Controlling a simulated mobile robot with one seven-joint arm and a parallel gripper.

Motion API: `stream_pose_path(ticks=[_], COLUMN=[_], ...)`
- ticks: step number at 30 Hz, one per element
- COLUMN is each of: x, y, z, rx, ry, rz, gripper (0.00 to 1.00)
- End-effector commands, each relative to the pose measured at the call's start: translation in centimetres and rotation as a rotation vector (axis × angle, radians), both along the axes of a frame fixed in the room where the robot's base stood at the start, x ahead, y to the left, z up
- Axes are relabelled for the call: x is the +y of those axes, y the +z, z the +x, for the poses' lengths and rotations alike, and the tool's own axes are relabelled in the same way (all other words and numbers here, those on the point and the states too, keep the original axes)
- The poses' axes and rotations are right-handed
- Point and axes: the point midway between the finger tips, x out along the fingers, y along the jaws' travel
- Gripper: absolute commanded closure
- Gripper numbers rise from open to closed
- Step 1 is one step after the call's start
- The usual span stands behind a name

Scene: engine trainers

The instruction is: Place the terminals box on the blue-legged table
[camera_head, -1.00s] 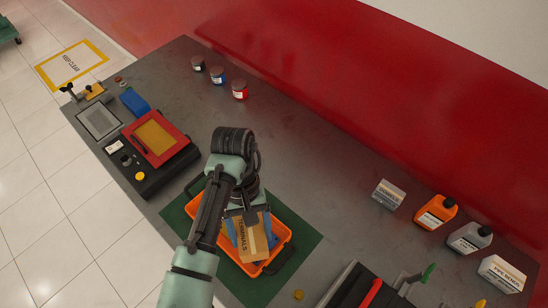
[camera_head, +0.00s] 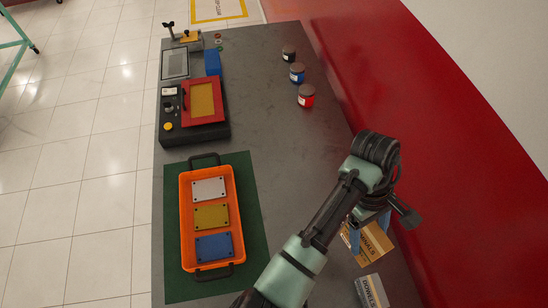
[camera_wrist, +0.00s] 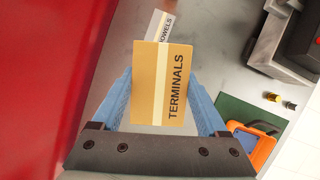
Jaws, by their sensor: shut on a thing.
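The terminals box (camera_wrist: 160,85) is tan with a pale stripe and the word TERMINALS, seen in the wrist view between the blue fingers. My gripper (camera_wrist: 165,100) is shut on it. In the head view the terminals box (camera_head: 372,243) shows partly behind my gripper (camera_head: 370,232), near the right edge of the grey bench beside the red wall. Whether it touches the bench is hard to tell. A piece of teal-legged furniture (camera_head: 18,38) shows at the top left edge; I cannot tell whether it is the blue-legged table.
A grey dowels box (camera_head: 371,291) stands close to the held box. An orange tray (camera_head: 186,225) with white, yellow and blue plates lies on a green mat (camera_head: 250,215). Several jars and a red-framed device (camera_head: 203,100) are farther back. Tiled floor (camera_head: 85,180) is clear at left.

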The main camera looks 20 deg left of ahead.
Motion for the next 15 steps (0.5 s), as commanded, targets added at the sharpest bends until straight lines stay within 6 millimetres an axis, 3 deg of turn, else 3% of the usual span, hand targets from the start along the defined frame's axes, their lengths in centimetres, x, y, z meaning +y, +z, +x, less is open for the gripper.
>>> stream_pose_path(ticks=[2, 6, 12, 15], x=[0.0, 2.1, 6.3, 7.9], y=[-1.5, -3.5, -6.0, -6.7], z=[-0.5, -1.4, -3.4, -4.2], rx=[0.004, 0.003, -0.002, -0.004], ry=[0.247, 0.655, 1.072, 1.193], rz=[-0.008, 0.0, 0.007, 0.005], gripper=[0.94, 0.94, 0.94, 0.94])
